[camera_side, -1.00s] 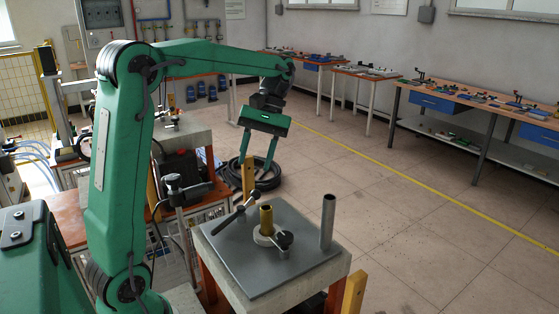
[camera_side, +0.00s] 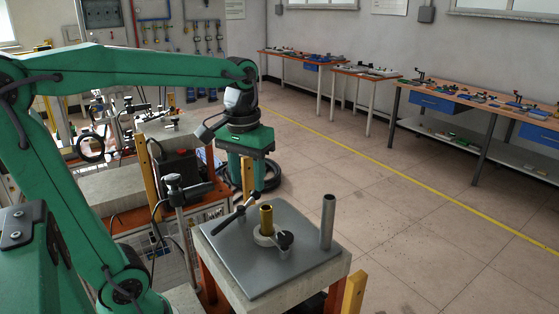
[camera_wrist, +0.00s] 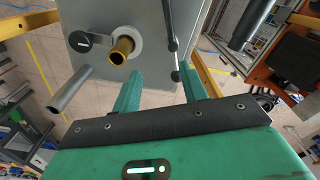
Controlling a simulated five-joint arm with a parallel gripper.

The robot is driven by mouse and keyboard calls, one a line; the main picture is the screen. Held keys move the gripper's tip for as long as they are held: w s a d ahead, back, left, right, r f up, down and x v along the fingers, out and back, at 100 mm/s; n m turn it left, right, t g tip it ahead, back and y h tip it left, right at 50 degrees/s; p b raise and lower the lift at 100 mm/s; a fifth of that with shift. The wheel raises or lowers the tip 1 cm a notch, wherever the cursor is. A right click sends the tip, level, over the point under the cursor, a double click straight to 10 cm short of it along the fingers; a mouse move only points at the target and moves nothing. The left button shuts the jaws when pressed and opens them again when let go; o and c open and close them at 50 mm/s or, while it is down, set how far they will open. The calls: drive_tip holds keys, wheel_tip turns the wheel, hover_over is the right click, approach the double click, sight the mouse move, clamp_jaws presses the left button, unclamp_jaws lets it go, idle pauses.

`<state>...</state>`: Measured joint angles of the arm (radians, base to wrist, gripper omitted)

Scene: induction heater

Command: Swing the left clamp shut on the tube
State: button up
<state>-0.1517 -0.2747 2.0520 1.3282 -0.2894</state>
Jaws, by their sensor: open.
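The brass tube (camera_side: 266,219) stands upright in a pale round collar on the grey plate (camera_side: 290,212); its open end shows in the wrist view (camera_wrist: 121,50). The left clamp (camera_side: 231,215), a dark lever with thicker ends, lies swung out to the left, apart from the tube. In the wrist view the left clamp (camera_wrist: 173,40) is right of the tube, its near end close to my right-hand finger. The other clamp's dark knob (camera_side: 285,238) sits beside the collar. My gripper (camera_wrist: 160,88) is open and empty, behind the plate's far edge; its fingertips are hard to make out from the side.
A steel tube (camera_side: 328,220) stands upright at the plate's right corner. A wooden post (camera_side: 247,174) rises behind the plate near my gripper. A metal stand with a dark clamp head (camera_side: 174,188) stands left of the plate. The floor to the right is open.

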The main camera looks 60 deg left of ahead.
drive_tip(key=shift+s+d+f+m+t, duration=0.55)
drive_tip(key=shift+s+d+m+t, duration=0.15)
drive_tip(key=shift+s+m+t, duration=0.2)
drive_tip(key=shift+s+d+f+m+t, duration=0.6)
drive_tip(key=shift+s+d+m+t, duration=0.15)
drive_tip(key=shift+s+t, duration=0.15)
drive_tip(key=shift+s+d+f+m+t, duration=0.55)
drive_tip(key=shift+s+d+m+t, duration=0.15)
drive_tip(key=shift+s+m+t, duration=0.2)
drive_tip(key=shift+o, duration=0.8)
drive_tip(key=shift+w+a+r+n, duration=0.5)
drive_tip(key=shift+w+a+n, duration=0.1)
drive_tip(key=shift+n, duration=0.75)
wheel_tip(320, 180, up, 3)
drive_tip(key=n+g, duration=0.4)
drive_tip(key=n, duration=1)
hover_over(253, 191)
drive_tip(key=s, duration=0.2)
drive_tip(key=shift+w+a+y, duration=0.25)
drive_tip(key=shift+y, duration=0.05)
drive_tip(key=shift+f, duration=0.1)
drive_tip(key=shift+w+d+f, duration=0.1)
drive_tip(key=shift+w+f, duration=0.15)
drive_tip(key=shift+f, duration=1)
drive_tip(key=shift+w+d+f, duration=0.1)
drive_tip(key=shift+w+f, duration=0.1)
drive_tip(key=shift+f, duration=1.1)
drive_tip(key=shift+w+f, duration=0.25)
drive_tip(key=shift+f, duration=1)
drive_tip(key=shift+c, duration=0.2)
